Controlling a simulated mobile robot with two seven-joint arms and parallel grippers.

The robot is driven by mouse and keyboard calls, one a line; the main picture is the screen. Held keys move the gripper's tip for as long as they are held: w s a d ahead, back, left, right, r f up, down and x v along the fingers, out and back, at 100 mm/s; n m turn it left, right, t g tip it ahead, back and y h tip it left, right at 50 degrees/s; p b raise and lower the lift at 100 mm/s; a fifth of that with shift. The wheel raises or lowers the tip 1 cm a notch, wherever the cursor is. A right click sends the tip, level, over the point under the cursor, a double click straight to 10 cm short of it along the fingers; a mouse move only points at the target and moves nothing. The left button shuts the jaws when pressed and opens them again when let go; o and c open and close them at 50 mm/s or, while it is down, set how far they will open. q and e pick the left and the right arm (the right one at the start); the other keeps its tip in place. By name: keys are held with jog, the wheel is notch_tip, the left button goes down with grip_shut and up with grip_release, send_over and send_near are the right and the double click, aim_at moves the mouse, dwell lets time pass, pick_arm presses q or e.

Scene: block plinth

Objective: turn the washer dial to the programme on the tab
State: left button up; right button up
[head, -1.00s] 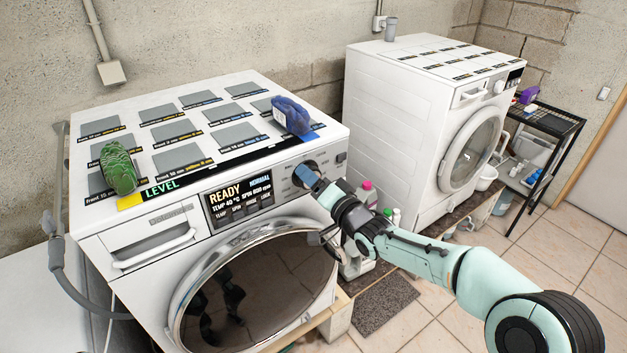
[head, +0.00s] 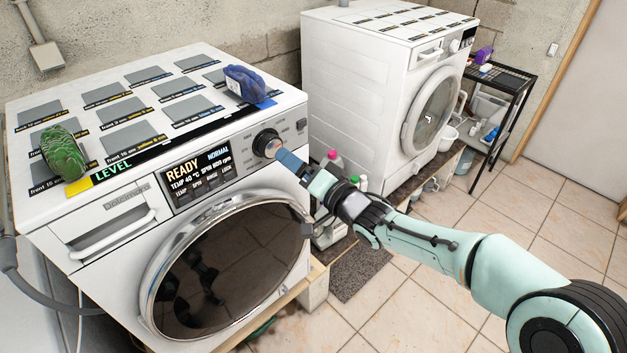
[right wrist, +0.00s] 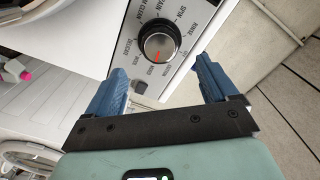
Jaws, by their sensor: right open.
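The round washer dial (head: 267,143) sits on the front panel of the near white washer (head: 228,156), right of its display (head: 197,174). The display reads READY and NORMAL. In the right wrist view the dial (right wrist: 159,44) has a silver face, a black rim and a red mark on its lower side, with small programme words around it. My right gripper (head: 285,158) is just off the dial's lower right. Its two blue fingers (right wrist: 161,84) are open and empty, apart from the dial. A blue bundle (head: 245,84) with a white tag lies on top; the tag's text is unreadable. My left gripper is out of view.
A green bundle (head: 63,153) lies on the washer's top at left, among grey labelled patches. A second white washer (head: 355,85) stands to the right, with bottles (head: 333,160) between. A black rack (head: 508,80) stands farther right. Tiled floor is clear in front.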

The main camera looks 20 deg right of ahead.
jog(key=v, duration=0.5)
dwell(0.3)
jog(key=s+a+f+g+h, duration=0.1)
jog(key=s+f+g, duration=0.15)
jog(key=f, duration=0.95)
jog(key=s+f+g+h, duration=0.1)
jog(key=f+g, duration=0.2)
jog(key=f, duration=1)
jog(key=s+a+f+g+h, duration=0.1)
jog(key=s+f+g, duration=0.15)
jog(key=f, duration=0.95)
jog(key=s+a+f+n+g, duration=0.1)
jog(key=s+a+f+g, duration=0.1)
jog(key=s+f, duration=0.4)
jog(key=s+a+f+g, duration=0.1)
jog(key=s+f+g, duration=0.3)
jog(key=s, duration=0.7)
jog(key=s+a+f+n+g, duration=0.1)
jog(key=s+f+g, duration=0.3)
jog(key=s+f, duration=0.4)
jog(key=shift+s+a+f+n, duration=0.15)
jog(key=shift+a+f+n, duration=0.2)
jog(key=shift+a, duration=0.5)
